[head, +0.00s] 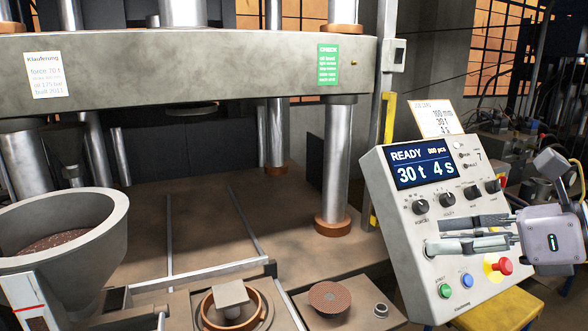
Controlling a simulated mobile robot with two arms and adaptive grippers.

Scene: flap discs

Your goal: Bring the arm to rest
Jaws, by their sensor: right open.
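My right gripper (440,234) is at the right, in front of the sloping face of the grey control box (384,221). Its two fingers point left and are apart, with nothing between them. They overlap the panel below the row of black knobs and above the coloured buttons; I cannot tell whether they touch it. The box's screen (424,164) reads READY, 30 t, 4 s. A green button (445,290), a blue button (467,280) and a red mushroom button (502,266) sit low on the panel. My left gripper is not in view.
A press with a thick crossbeam (200,75) and steel columns fills the back. A hopper (105,225) of brown grains stands at the left. In front are a mould ring (258,308) with a grey block (230,296) and a brown disc (330,297).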

